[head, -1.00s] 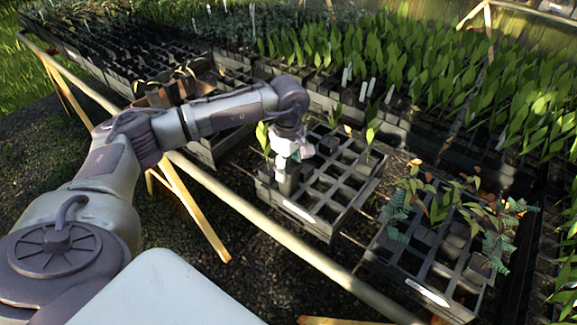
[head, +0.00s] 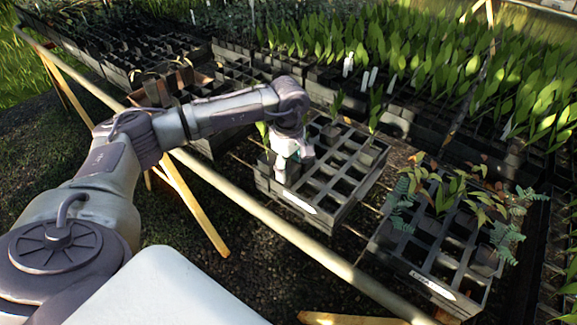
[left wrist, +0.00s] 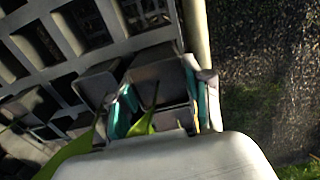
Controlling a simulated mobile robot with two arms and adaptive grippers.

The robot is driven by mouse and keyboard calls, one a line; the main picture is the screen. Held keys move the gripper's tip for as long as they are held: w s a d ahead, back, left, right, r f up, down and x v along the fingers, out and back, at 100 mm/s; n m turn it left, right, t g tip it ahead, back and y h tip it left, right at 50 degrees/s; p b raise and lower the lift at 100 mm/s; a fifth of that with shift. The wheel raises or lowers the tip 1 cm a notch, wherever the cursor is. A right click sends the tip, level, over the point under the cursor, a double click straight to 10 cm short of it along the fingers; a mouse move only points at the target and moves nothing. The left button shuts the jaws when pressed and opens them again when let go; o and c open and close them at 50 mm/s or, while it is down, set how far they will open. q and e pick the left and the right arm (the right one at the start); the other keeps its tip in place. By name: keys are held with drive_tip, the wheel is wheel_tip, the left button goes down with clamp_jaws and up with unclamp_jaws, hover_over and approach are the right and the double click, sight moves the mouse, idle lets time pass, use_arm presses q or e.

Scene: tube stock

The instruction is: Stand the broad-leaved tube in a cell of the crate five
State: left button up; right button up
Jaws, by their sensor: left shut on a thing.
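My left gripper (head: 287,162) is shut on a dark square tube, the broad-leaved tube (left wrist: 160,82), at the near left corner of the middle crate (head: 325,213). In the left wrist view, the teal-padded fingers (left wrist: 163,106) stand on either side of the tube, and green leaves (left wrist: 75,153) show in front of it. The tube is at the crate's edge row; how deep it sits in a cell cannot be told. The crate's white label is too small to read. My right gripper is not in view.
Other leafy tubes stand in this crate's far row (head: 336,104), and another tube (left wrist: 96,84) sits beside the held one. Many cells are empty. A second crate (head: 425,280) with mixed plants stands at the right. A bench rail (head: 265,228) runs in front.

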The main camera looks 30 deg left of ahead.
use_arm(q)
drive_tip(key=shift+f, duration=0.4)
drive_tip(key=shift+f+b, duration=0.25)
drive_tip(key=shift+b, duration=0.2)
drive_tip(key=o, duration=1.3)
drive_tip(key=shift+r, duration=0.1)
drive_tip(key=shift+o, duration=0.2)
drive_tip(key=shift+r, duration=0.1)
wheel_tip(320, 180, up, 12)
